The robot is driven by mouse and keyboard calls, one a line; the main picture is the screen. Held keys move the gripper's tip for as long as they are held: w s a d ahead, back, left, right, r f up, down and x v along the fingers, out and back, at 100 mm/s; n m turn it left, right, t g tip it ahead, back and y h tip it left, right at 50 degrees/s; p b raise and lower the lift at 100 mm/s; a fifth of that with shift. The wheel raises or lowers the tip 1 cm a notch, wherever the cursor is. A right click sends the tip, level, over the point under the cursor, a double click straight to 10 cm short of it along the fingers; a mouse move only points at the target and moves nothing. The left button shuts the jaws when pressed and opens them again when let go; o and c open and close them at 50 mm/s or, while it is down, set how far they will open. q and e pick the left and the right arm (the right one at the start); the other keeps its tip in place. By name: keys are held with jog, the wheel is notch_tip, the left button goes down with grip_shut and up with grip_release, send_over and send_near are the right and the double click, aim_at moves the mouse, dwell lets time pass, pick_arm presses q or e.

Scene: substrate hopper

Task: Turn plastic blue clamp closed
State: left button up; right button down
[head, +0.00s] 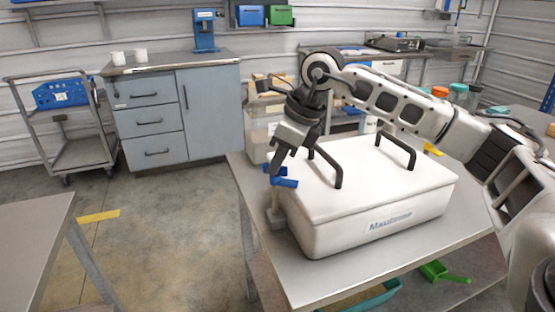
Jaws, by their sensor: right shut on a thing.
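A white hopper box (385,195) with a lid and two dark handles stands on a metal table. The blue plastic clamp (284,182) sits at the left side of the box, near its left end, above a small pale fitting (276,215). My right gripper (276,170) reaches down from above the box's left end. Its fingers are shut on the blue clamp, with blue showing on both sides of the fingertips. The fingers partly hide the clamp, so its exact angle is hard to tell. My left gripper is not in view.
The near table edge (345,290) runs below the box. Behind it stand a clear container (258,133) and a bench with jars. A green scoop (443,272) lies low at the right. Open floor (180,230) lies to the left, before a grey cabinet (210,115).

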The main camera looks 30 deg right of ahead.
jog(key=n+g+p, duration=0.1)
jog(key=n, duration=0.1)
jog(key=shift+r+n+y, duration=0.1)
jog(key=shift+n+y, duration=0.3)
jog(key=shift+w+d+n+g+p, duration=0.1)
jog(key=shift+n+g+p, duration=0.3)
jog(key=shift+n, duration=0.7)
jog(key=shift+n+g, duration=0.3)
jog(key=shift+n, duration=0.5)
pick_arm(q)
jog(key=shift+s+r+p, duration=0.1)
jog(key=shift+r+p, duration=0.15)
jog(key=shift+p, duration=0.05)
pick_arm(e)
jog(key=shift+n, duration=0.3)
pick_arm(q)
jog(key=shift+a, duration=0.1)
pick_arm(e)
jog(key=shift+y, duration=0.3)
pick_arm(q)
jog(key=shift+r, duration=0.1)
pick_arm(e)
jog(key=c, duration=1.6)
grip_release()
jog(key=shift+o, duration=0.2)
